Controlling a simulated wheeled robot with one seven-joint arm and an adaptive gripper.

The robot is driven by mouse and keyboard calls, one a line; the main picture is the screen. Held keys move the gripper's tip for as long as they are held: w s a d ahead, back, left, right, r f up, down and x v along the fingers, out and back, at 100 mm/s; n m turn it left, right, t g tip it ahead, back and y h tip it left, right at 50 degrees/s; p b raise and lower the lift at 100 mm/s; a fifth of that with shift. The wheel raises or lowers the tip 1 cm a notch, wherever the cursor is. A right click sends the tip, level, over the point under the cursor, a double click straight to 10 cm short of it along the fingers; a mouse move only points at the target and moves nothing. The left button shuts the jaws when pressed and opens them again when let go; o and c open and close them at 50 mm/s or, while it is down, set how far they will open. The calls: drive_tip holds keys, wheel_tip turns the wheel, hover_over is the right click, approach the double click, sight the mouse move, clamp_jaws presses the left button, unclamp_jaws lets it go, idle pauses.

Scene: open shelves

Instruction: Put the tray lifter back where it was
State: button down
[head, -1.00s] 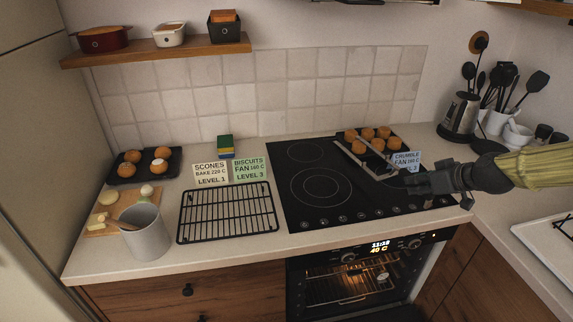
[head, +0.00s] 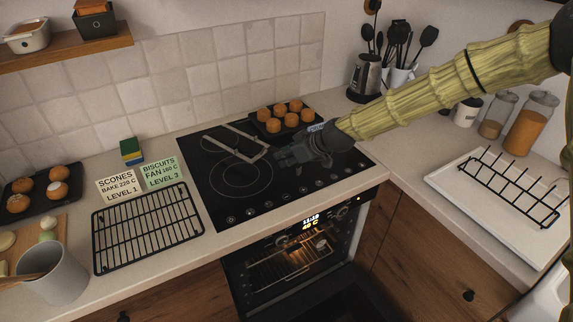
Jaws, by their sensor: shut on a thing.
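My gripper (head: 290,155) is over the right half of the black hob (head: 225,205). It is shut on the tray lifter, a pale metal fork-like frame (head: 228,146). The lifter points up and left over the back of the hob; I cannot tell whether it touches the glass. A dark tray (head: 255,129) with several brown round bakes (head: 291,119) sits at the back right of the hob, apart from the lifter. The lifter's handle end is hidden by my gripper.
A wire rack (head: 148,226) and two cards (head: 158,171) are left of the hob. The oven (head: 300,250) is lit below. At right, a white board (head: 455,184) holds another rack (head: 510,186). Jars (head: 530,122) and a utensil holder (head: 366,76) stand behind.

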drive_tip(key=shift+f+p, duration=0.7)
drive_tip(key=shift+f, duration=1.45)
drive_tip(key=c, duration=1.3)
unclamp_jaws()
drive_tip(key=shift+r, duration=0.2)
drive_tip(key=b+v, duration=0.3)
drive_tip(key=v, duration=0.9)
drive_tip(key=shift+s+d+f, duration=0.1)
drive_tip(key=shift+f, duration=0.1)
